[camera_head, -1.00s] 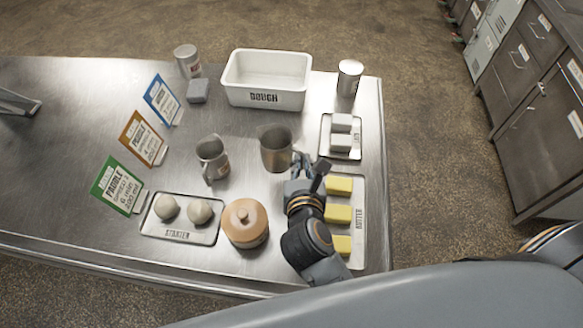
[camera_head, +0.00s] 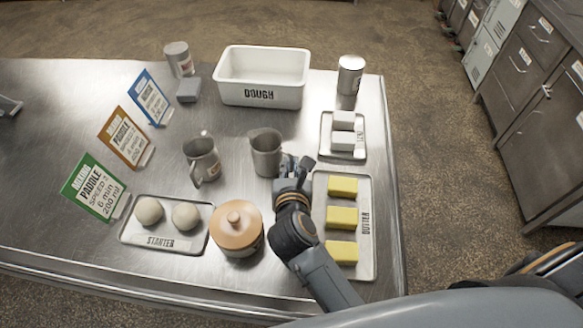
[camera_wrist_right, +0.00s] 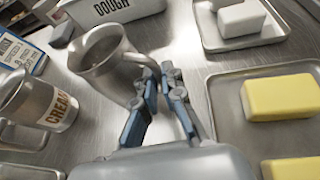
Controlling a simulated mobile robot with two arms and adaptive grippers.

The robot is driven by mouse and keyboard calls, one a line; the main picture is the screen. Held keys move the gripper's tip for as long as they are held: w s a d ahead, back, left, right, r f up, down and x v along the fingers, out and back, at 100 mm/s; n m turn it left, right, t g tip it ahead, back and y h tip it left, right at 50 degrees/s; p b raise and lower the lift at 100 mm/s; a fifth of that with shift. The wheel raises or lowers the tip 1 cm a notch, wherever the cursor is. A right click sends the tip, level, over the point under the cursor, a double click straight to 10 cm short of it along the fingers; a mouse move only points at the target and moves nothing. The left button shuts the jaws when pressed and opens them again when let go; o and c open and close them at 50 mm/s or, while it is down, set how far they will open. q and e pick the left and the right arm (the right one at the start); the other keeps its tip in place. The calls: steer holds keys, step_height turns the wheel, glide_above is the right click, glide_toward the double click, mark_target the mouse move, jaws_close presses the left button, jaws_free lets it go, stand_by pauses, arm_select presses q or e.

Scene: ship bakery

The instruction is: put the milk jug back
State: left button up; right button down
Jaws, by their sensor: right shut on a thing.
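A plain metal jug (camera_head: 265,153) stands upright near the middle of the steel table; no label shows on it, and I cannot tell whether its base touches the table. My right gripper (camera_head: 288,170) is at its right side, shut on its handle. In the right wrist view, the fingers (camera_wrist_right: 158,92) close on the handle of that jug (camera_wrist_right: 105,58). A second metal jug (camera_head: 202,160) stands to its left, apart from it. In the right wrist view this second jug (camera_wrist_right: 38,103) reads CREAM. My left gripper is not in view.
The butter tray (camera_head: 320,262) lies right of my right forearm, with a smaller tray (camera_head: 326,150) of white blocks behind. A lidded pot (camera_head: 238,232) and the starter tray (camera_head: 132,232) are in front. The dough tub (camera_head: 262,94) and a can (camera_head: 350,75) stand behind.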

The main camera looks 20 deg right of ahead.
steer(key=shift+f, duration=0.1)
steer(key=c, duration=1.5)
jaws_free()
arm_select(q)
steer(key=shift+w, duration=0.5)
arm_select(e)
steer(key=shift+r, duration=0.25)
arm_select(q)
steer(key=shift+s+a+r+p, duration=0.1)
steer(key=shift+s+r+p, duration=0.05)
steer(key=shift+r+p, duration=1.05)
arm_select(e)
steer(key=shift+v, duration=6)
